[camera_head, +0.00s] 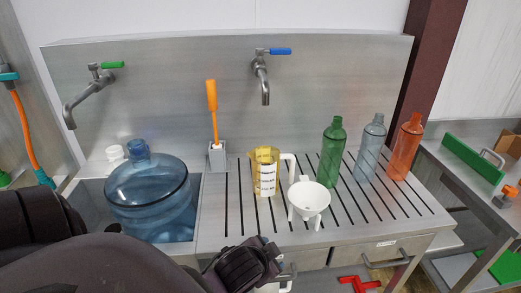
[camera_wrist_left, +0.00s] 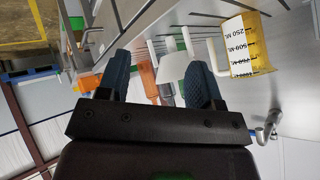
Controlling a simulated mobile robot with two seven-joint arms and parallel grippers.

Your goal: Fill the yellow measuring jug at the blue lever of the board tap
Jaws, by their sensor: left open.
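The yellow measuring jug (camera_head: 264,183), with black markings and a white handle, stands upright on the slatted drainboard. It also shows at the upper right of the left wrist view (camera_wrist_left: 236,48). The board tap with the blue lever (camera_head: 280,51) is on the back panel; its spout (camera_head: 265,95) appears above the jug in the picture, apart from it. The lever points right, and no water shows. My left gripper (camera_head: 250,262) is at the drainboard's front edge, in front of the jug. In the wrist view its fingers (camera_wrist_left: 158,65) are apart, with nothing held. My right gripper is out of view.
A white funnel (camera_head: 309,198) stands right of the jug. Green (camera_head: 332,155), blue (camera_head: 370,150) and orange (camera_head: 404,150) bottles stand farther right. A brush (camera_head: 212,110) in a holder is left. A large blue bottle (camera_head: 150,195) sits in the sink below the green-lever tap (camera_head: 108,66).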

